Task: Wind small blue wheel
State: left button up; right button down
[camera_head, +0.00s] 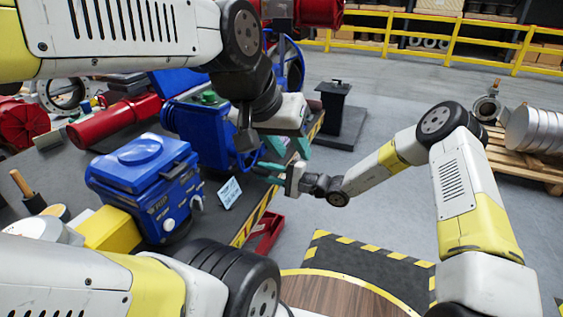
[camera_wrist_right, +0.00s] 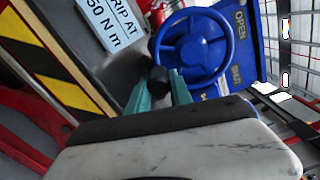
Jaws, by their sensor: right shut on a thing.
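The small blue wheel (camera_wrist_right: 194,48) is on the side of a blue actuator housing (camera_wrist_right: 245,55) marked OPEN and SHUT. In the head view it is seen nearly edge-on and partly hidden. My right gripper (camera_head: 266,171) has its teal fingers closed around the wheel's black handle knob (camera_wrist_right: 159,80), at the rim's lower left in the right wrist view. My left gripper (camera_head: 289,148) is above and just right of the right gripper in the head view. Its teal fingers are apart with nothing visible between them.
A blue box unit (camera_head: 145,185) stands on the dark bench at the left. A white placard (camera_head: 229,193) stands near the bench's striped edge. A larger blue wheel (camera_head: 295,65) is behind. A red tray (camera_head: 265,235) lies below the edge.

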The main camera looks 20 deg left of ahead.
jog(key=shift+w, duration=0.1)
jog(key=c, duration=1.1)
grip_release()
jog(key=shift+c, duration=0.2)
jog(key=d, duration=0.7)
jog(key=shift+s+d, duration=0.35)
jog(key=shift+d, duration=0.05)
